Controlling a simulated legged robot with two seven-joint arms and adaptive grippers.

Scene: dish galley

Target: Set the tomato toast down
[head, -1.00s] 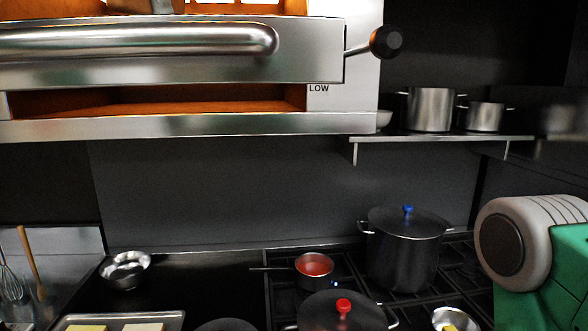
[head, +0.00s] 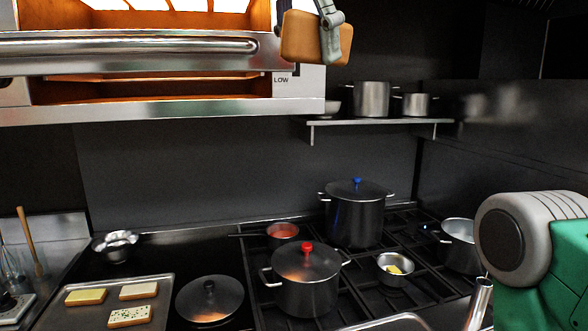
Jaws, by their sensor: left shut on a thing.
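My left gripper (head: 328,30) is at the top of the head view, in front of the right end of the grill. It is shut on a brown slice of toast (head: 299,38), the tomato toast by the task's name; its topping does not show. The toast hangs in the air, well above the stove. A metal tray (head: 84,318) at the lower left holds a yellow-topped toast (head: 86,296), a pale toast (head: 139,291) and a herb-speckled toast (head: 131,317). My right gripper is not in view.
The grill (head: 150,110) with its long handle fills the upper left. On the stove stand a blue-knobbed pot (head: 355,215), a red-knobbed pot (head: 306,280), a red-filled pan (head: 283,231) and a small bowl (head: 395,270). A lidded pan (head: 209,300) sits right of the tray.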

